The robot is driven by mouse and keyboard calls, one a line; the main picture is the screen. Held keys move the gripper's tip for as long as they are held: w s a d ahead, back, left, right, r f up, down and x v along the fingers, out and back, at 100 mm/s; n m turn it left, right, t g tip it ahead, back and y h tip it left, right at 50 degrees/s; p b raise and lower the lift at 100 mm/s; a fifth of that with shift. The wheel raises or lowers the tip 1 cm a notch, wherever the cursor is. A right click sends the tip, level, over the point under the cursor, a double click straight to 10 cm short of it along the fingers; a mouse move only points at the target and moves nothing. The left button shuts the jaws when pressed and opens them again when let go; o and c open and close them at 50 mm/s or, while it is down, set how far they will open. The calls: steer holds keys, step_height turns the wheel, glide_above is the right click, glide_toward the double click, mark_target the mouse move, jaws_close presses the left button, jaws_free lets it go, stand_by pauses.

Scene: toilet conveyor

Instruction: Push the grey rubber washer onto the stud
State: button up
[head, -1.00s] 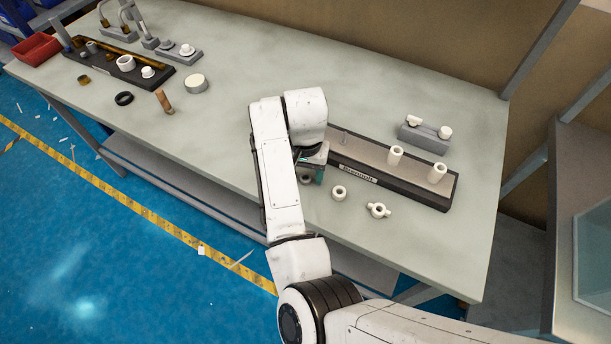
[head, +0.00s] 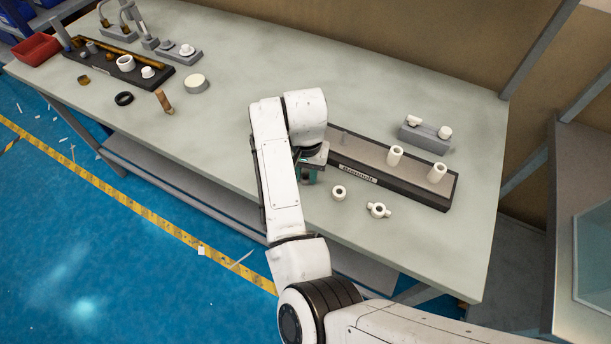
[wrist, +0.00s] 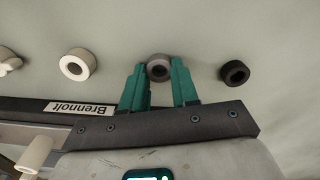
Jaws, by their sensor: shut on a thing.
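The grey rubber washer (wrist: 158,62) is between the teal fingertips of my gripper (wrist: 160,76) in the wrist view, low at the bench top. The fingers are shut on its two sides. In the head view my gripper (head: 307,174) is in front of the left end of the long rail board (head: 415,197), and the washer is hidden by the gripper and arm. A thin grey stud (head: 345,137) stands upright on the board, just behind the gripper and bare at its top. The arm covers the board's left end.
A white ring (head: 339,193) and a white winged piece (head: 378,210) lie right of my gripper. White sleeves (head: 395,155) stand on the board. A black ring (wrist: 234,73) lies beside the washer. A grey block (head: 425,134) stands behind.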

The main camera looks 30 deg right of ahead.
steer(key=shift+r, duration=0.1)
steer(key=shift+r+b, duration=0.3)
steer(key=shift+r, duration=0.3)
steer(key=s+d+r+p, duration=0.1)
steer(key=s+r+p, duration=0.3)
steer(key=s+r, duration=0.8)
steer(key=w+f+n, duration=0.1)
steer(key=f+n, duration=0.1)
steer(key=f, duration=0.1)
steer(key=w+f+n+b, duration=0.1)
steer(key=f+n, duration=0.2)
steer(key=f, duration=0.1)
steer(key=w+a+f+n, duration=0.1)
steer(key=w+f+n, duration=0.1)
steer(key=f, duration=0.2)
steer(key=shift+f+n, duration=0.25)
steer(key=shift+n, duration=0.05)
steer(key=shift+r+p, duration=0.1)
steer(key=shift+p, duration=0.2)
steer(key=shift+r+p, duration=0.15)
steer(key=shift+p, duration=0.5)
steer(key=shift+s+p, duration=0.2)
steer(key=shift+p, duration=1.3)
